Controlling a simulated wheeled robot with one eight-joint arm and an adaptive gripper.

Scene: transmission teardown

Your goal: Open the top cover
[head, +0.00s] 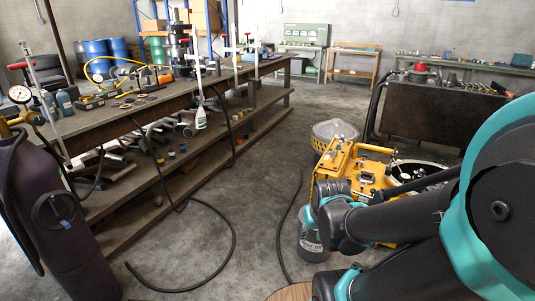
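A yellow machine housing (352,172) stands at right centre, partly hidden behind my arm. A dark round opening or part with a pale rim shows at its right side, mostly blocked by my arm. I cannot tell which part is the top cover or whether it is open. My dark and teal arm links fill the lower right and reach left across the front of the housing. My gripper cannot be made out in this view, so what it holds does not show.
A silver round drum-like object (335,130) stands behind the housing. A long workbench (150,108) with tools runs along the left, near a dark gas cylinder (52,225). Loose hoses (232,250) lie on the otherwise open floor.

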